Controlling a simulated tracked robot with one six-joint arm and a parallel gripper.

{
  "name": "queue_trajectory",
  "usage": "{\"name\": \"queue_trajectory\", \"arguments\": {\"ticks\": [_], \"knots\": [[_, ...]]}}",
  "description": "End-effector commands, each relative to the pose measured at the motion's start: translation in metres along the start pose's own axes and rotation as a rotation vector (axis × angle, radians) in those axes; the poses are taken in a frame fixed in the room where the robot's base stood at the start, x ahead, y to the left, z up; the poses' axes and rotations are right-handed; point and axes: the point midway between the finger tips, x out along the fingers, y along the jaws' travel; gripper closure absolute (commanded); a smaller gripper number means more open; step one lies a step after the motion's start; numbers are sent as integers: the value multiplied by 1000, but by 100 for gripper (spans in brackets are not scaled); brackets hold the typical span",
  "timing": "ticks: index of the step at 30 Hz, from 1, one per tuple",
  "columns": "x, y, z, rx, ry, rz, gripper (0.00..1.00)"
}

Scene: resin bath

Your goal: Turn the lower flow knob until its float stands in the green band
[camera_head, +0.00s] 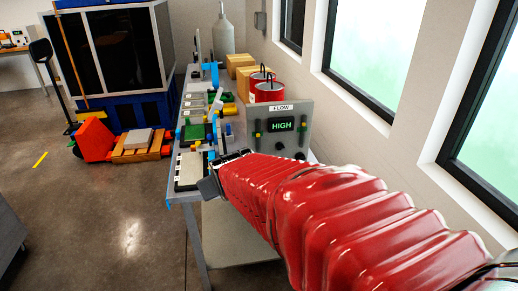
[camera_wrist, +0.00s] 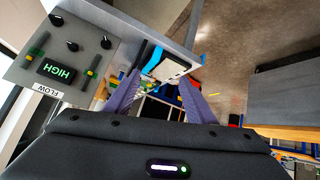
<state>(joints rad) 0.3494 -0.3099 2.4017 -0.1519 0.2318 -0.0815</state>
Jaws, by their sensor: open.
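The grey flow panel (camera_head: 262,113) stands on the bench with a lit screen (camera_head: 282,125) reading HIGH. In the wrist view the panel appears upside down at the upper left, with its screen (camera_wrist: 59,71), two gauge tubes with green and yellow marks, and several black knobs. The knob farthest from the FLOW label (camera_wrist: 56,20) is dark and round. One tube (camera_wrist: 91,73) is beside the screen; I cannot tell float from band. My gripper (camera_wrist: 160,100) has its purple fingers apart with nothing between them, to one side of the panel. In the head view my arm hides part of the panel's lower area.
The bench (camera_head: 180,197) holds a pale tray (camera_head: 188,170), coloured clamps and small parts along its left side. A windowed wall is close on the right. Open floor lies left.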

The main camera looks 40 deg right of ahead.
Motion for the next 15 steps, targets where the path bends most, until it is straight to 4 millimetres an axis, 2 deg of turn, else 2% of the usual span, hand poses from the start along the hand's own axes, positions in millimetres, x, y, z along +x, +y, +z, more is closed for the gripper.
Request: {"name": "queue_trajectory", "arguments": {"ticks": [1,8,15], "knots": [[14,13,-2,4,12,20,50],[64,70,-13,-1,107,94,50],[110,129,-9,-11,204,154,50]]}}
